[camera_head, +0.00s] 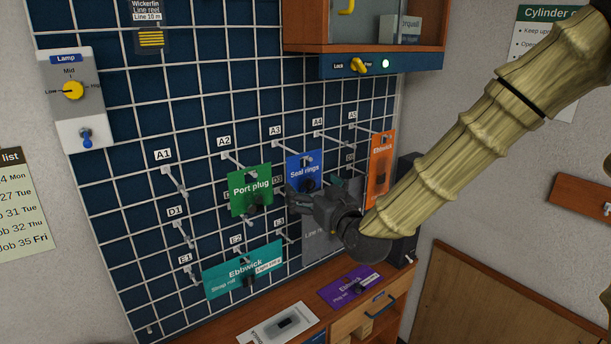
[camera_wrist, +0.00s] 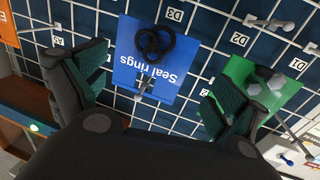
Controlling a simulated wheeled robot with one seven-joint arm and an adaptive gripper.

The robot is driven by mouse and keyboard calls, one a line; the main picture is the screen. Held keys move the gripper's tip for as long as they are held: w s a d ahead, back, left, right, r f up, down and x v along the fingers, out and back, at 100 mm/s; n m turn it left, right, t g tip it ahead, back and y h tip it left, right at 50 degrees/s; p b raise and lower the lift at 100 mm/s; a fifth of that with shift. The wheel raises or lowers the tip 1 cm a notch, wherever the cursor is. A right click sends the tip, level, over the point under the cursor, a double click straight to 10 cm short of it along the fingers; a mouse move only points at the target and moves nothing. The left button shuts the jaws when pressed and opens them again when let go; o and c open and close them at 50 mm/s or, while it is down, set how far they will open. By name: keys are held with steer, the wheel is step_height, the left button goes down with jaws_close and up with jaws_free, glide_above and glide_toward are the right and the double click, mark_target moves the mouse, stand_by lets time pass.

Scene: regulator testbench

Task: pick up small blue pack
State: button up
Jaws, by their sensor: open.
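The small blue pack (camera_head: 304,170), labelled "Seal rings", hangs on the grid wall at the A3 hook, between the green pack and the orange pack. In the wrist view the blue pack (camera_wrist: 150,60) appears upside down, with dark rings on its face. My gripper (camera_head: 312,200) is in front of the wall, just below and over the lower part of the blue pack. In the wrist view my gripper (camera_wrist: 155,95) is open, its two fingers spread to either side of the pack, with nothing held. I cannot tell whether a finger touches the pack.
A green "Port plug" pack (camera_head: 250,190) hangs close left, partly behind one finger in the wrist view. An orange pack (camera_head: 381,165) hangs right. A teal pack (camera_head: 243,268) hangs below. A purple pack (camera_head: 350,285) lies on the bench. A cabinet (camera_head: 300,35) overhangs above.

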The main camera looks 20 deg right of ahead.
mark_target(305, 182)
steer(key=w+p, duration=0.1)
steer(key=w, duration=0.1)
steer(key=shift+w+a+r+p, duration=0.15)
steer(key=shift+w+a+p, duration=0.05)
steer(key=shift+w+p, duration=0.15)
steer(key=shift+w+a+p, duration=0.2)
steer(key=shift+w+p, duration=0.1)
steer(key=shift+w, duration=0.55)
steer(key=c, duration=1.1)
